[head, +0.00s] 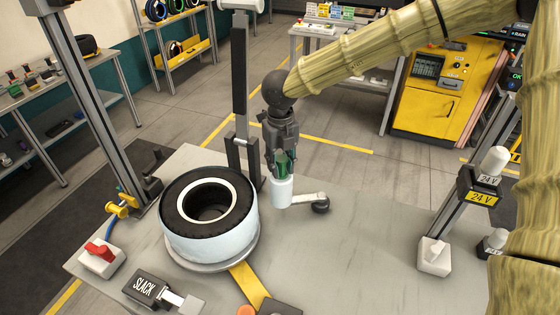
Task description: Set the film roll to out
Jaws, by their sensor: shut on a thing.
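A white film roll (283,191) stands upright over the grey table, right of the tyre (210,205). My gripper (284,169) points down from above and is shut on the upper end of the roll. Green shows between its fingers. A light grey arm (300,199) with a black round end (320,205) reaches right from the roll. How the roll joins this arm is hidden. The tyre lies flat on a round plate, its side wrapped in white, apart from the roll.
A dark upright post (240,70) stands behind the roll. A sign reading SLACK (148,289) and a red switch (100,251) sit at the front left. A post with 24 V labels (480,190) stands at right. The table (370,240) is clear between roll and post.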

